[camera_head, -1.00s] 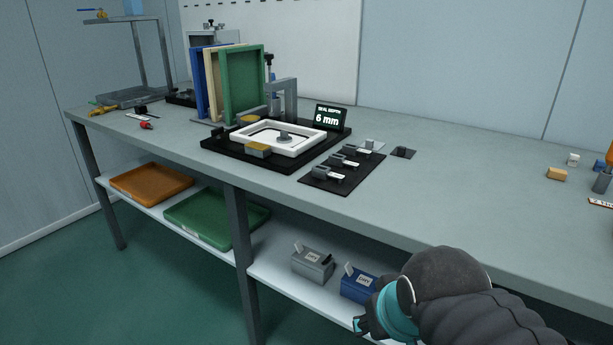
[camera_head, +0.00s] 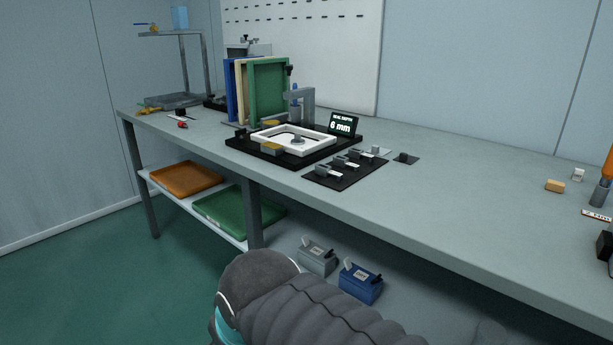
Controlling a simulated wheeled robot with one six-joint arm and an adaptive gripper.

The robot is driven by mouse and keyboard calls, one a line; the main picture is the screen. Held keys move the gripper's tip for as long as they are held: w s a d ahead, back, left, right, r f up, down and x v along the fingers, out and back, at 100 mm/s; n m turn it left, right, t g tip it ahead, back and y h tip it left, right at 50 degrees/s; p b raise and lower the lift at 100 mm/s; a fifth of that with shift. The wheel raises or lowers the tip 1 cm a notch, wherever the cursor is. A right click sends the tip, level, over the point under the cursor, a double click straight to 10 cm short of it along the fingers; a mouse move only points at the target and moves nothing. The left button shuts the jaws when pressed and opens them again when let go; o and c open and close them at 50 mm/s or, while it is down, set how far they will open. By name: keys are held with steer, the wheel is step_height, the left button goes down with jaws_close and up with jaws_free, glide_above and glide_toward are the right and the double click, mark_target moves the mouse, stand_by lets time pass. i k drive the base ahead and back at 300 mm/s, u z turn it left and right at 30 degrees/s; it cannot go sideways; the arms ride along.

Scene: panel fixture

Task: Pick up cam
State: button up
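Several small dark grey pieces with white labels, which look like the cams, lie in a row on a black mat (camera_head: 345,180) on the bench. The nearest piece (camera_head: 322,170) is at the mat's left, with another piece (camera_head: 338,161) behind it. One more dark piece (camera_head: 404,157) sits on its own small dark pad to the right. The labels are too small to read. My arm crosses the bottom of the picture, well in front of and below the bench top. My gripper's fingers do not show.
A black fixture (camera_head: 238,146) holds a white frame (camera_head: 262,136), beside a "6 mm" display (camera_head: 341,124). Coloured panels (camera_head: 268,92) stand behind. Below are an orange tray (camera_head: 185,180), a green tray (camera_head: 222,215), a grey box (camera_head: 316,262) and a blue box (camera_head: 360,287). The bench's right middle is clear.

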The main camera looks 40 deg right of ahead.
mark_target(323, 170)
steer(key=k, duration=0.75)
steer(key=z, duration=0.9)
steer(key=i, duration=0.5)
